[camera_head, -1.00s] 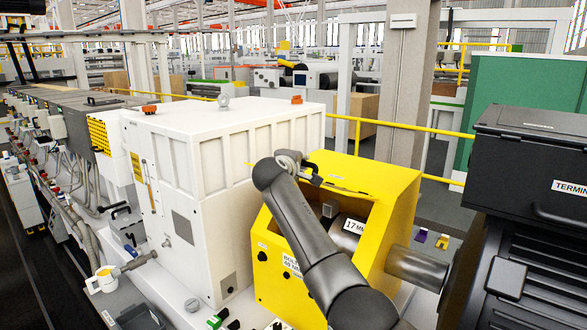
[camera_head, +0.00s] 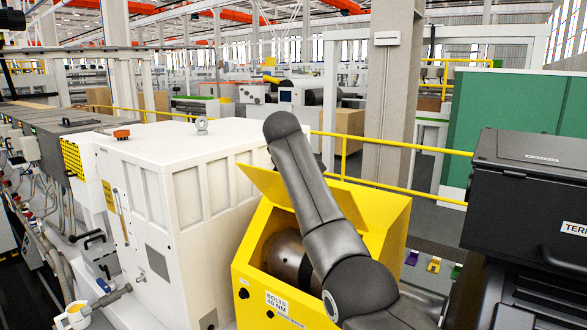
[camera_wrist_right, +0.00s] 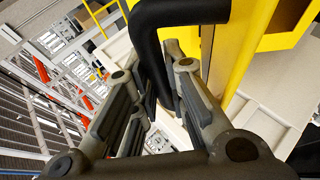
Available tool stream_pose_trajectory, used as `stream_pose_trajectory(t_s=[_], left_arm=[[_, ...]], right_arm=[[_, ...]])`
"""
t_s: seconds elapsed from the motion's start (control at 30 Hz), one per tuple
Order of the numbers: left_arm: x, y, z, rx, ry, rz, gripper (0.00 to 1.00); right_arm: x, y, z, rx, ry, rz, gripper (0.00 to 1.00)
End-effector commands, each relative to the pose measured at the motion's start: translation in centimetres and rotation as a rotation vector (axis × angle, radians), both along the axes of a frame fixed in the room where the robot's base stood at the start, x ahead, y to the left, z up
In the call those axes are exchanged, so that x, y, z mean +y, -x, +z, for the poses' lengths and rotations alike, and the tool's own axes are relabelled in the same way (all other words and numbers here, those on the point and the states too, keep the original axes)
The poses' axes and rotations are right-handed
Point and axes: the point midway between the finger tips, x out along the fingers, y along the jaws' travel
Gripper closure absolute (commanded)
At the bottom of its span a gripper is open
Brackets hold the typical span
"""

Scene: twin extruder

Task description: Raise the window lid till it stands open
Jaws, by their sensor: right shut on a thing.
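The yellow window lid (camera_head: 270,186) is tilted up from the top of the yellow housing (camera_head: 371,205), with its left part showing beside my right arm in the head view. Below it the opening shows a dark round part (camera_head: 285,255). In the wrist view a yellow panel (camera_wrist_right: 239,50) stands to the right of a black bar handle (camera_wrist_right: 180,12). My right gripper (camera_wrist_right: 160,78) is shut on this handle, with one finger on each side of it. In the head view my arm hides the gripper and handle. My left gripper is not in view.
A large white cabinet (camera_head: 170,185) stands close left of the housing. A black terminal box (camera_head: 530,165) stands to the right. A yellow rail (camera_head: 400,145) runs behind. The space above the housing looks clear.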

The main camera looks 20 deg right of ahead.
Motion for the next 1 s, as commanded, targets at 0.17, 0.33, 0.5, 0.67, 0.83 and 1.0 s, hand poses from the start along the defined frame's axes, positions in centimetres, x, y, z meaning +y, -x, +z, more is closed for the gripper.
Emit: stream_pose_trajectory(t_s=[0.17,0.33,0.5,0.67,0.83,1.0], left_arm=[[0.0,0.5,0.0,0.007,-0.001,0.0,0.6],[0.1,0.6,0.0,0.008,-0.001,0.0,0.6],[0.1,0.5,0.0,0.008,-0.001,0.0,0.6],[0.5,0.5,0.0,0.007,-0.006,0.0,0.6],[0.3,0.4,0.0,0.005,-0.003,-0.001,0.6],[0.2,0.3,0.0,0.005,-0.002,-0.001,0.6]], right_arm=[[-0.1,0.0,-0.1,0.001,-0.001,-0.002,1.0],[-0.1,0.0,-0.1,0.002,0.0,-0.001,0.77],[0.0,0.0,-0.1,0.002,0.0,-0.001,0.77],[0.0,0.1,0.0,0.002,0.0,-0.001,0.77],[0.4,0.8,0.6,-0.001,0.001,0.0,0.77],[1.2,2.5,1.8,-0.002,-0.001,0.0,0.77]])
